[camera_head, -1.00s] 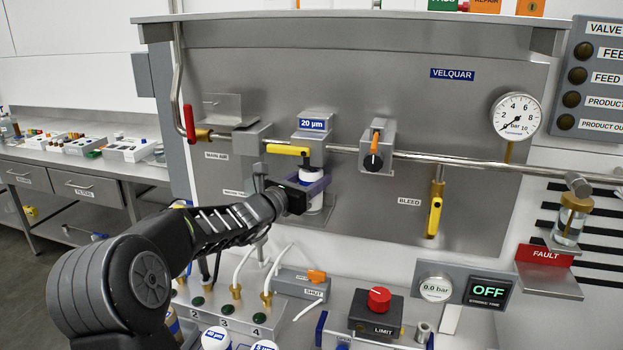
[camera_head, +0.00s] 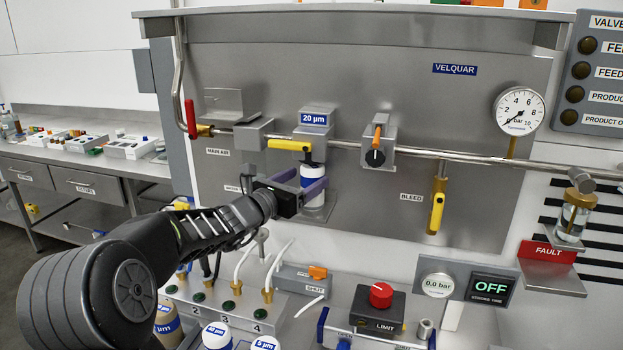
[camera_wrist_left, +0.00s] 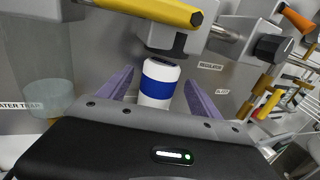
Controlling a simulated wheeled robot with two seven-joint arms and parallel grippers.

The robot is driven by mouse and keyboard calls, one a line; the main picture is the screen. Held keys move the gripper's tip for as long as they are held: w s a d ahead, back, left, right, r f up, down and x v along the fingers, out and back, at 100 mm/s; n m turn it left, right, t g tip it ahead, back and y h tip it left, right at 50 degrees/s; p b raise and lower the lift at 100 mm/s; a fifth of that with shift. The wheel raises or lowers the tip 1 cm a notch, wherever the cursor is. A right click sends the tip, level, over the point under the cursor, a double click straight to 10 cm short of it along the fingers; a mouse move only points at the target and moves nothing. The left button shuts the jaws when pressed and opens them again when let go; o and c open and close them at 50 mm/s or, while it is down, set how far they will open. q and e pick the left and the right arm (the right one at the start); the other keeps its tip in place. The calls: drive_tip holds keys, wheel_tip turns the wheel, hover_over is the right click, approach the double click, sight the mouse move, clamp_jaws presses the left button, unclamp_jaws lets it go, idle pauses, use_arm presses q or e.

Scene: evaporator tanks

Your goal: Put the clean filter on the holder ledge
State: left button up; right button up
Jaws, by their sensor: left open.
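A white filter with a blue band (camera_head: 313,184) stands upright on the small metal holder ledge (camera_head: 318,213), under the grey head block labelled 20 µm (camera_head: 316,120). It also shows in the left wrist view (camera_wrist_left: 158,80), just below the head, with its lower end hidden by my gripper. My left gripper (camera_head: 306,183) is open, with one purple finger on each side of the filter and visible room between fingers and filter in the wrist view. More white-capped filters (camera_head: 217,335) labelled 40 µm and 5 µm stand at the bottom edge. My right gripper is not in view.
A yellow lever (camera_head: 289,145) sticks out left of the head, just above my gripper. The steel pipe (camera_head: 450,156) runs across the panel. A block with hoses (camera_head: 222,303) stands below my arm, and a red LIMIT knob (camera_head: 381,294) sits to its right.

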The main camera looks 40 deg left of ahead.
use_arm(q)
drive_tip(key=s+b, duration=0.1)
drive_tip(key=s, duration=0.7)
drive_tip(key=shift+s, duration=0.1)
